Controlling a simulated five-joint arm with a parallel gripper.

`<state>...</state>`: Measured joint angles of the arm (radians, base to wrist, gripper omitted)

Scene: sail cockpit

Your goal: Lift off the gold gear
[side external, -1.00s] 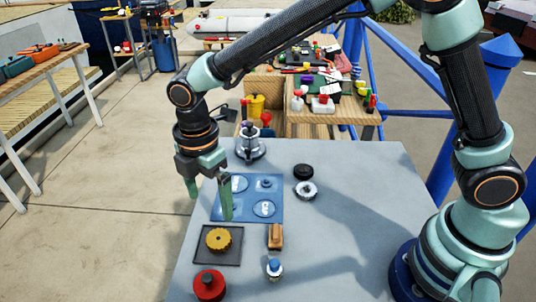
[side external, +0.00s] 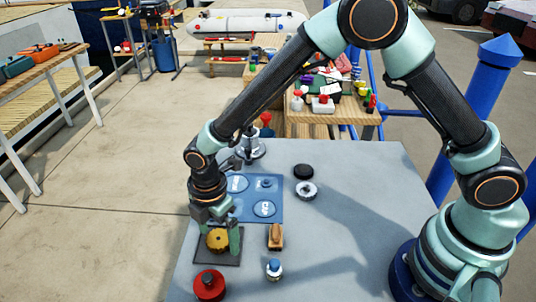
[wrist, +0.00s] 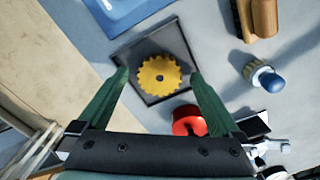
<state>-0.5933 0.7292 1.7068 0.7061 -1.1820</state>
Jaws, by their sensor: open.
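The gold gear (side external: 217,239) is a toothed yellow disc lying on a dark square plate (side external: 232,261) near the left edge of the grey table. In the wrist view the gear (wrist: 160,78) shows a dark centre hole and sits inside the plate's raised rim (wrist: 124,52). My gripper (side external: 222,245) is directly above the gear, pointing down, its two green fingers spread to either side of it. In the wrist view my gripper (wrist: 158,76) is open and the fingertips flank the gear with a gap on each side. I cannot tell the exact finger height.
A red round knob (side external: 209,285) stands close in front of the plate. A wooden block (side external: 275,236) and a small blue-capped bottle (side external: 274,269) stand to the right. A blue board (side external: 271,199) lies behind. The table's right side (side external: 370,250) is clear.

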